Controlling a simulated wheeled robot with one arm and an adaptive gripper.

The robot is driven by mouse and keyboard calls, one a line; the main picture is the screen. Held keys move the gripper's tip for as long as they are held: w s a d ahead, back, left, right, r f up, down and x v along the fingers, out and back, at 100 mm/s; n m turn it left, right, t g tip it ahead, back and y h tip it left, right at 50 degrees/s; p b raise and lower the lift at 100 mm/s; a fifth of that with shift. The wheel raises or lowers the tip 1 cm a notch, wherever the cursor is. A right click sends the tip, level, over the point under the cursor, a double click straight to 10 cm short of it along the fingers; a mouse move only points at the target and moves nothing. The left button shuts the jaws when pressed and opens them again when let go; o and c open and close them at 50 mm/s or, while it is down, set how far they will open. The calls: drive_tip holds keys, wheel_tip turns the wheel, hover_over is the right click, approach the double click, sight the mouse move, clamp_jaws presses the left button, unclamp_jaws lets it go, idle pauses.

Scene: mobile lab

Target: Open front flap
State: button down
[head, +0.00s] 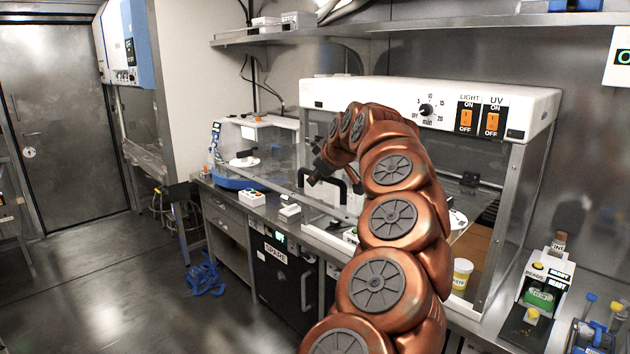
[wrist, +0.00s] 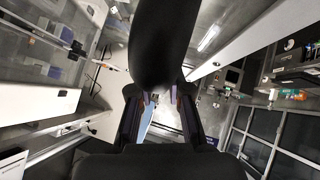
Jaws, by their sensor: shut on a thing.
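The white-topped cabinet (head: 430,105) stands on the bench with a clear front flap (head: 312,212) in a metal frame. The flap's lower edge shows left of my arm; how far it stands open is hard to tell. My gripper (head: 320,174) is at the flap's left part, by a black handle (head: 352,183). In the wrist view, my gripper (wrist: 161,98) is shut on a thick black piece that runs up out of the picture, which looks like the handle (wrist: 165,40). My arm hides the middle of the flap and much of the cabinet's inside.
A shelf (head: 400,27) runs above the cabinet. A clear-lidded device (head: 255,140) and small boxes stand left on the bench. Open floor (head: 100,285) lies at left.

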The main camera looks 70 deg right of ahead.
drive_tip(key=shift+r, duration=0.1)
idle(0.4)
drive_tip(key=c, duration=1.1)
unclamp_jaws()
drive_tip(key=shift+a+r, duration=0.1)
drive_tip(key=v, duration=1.2)
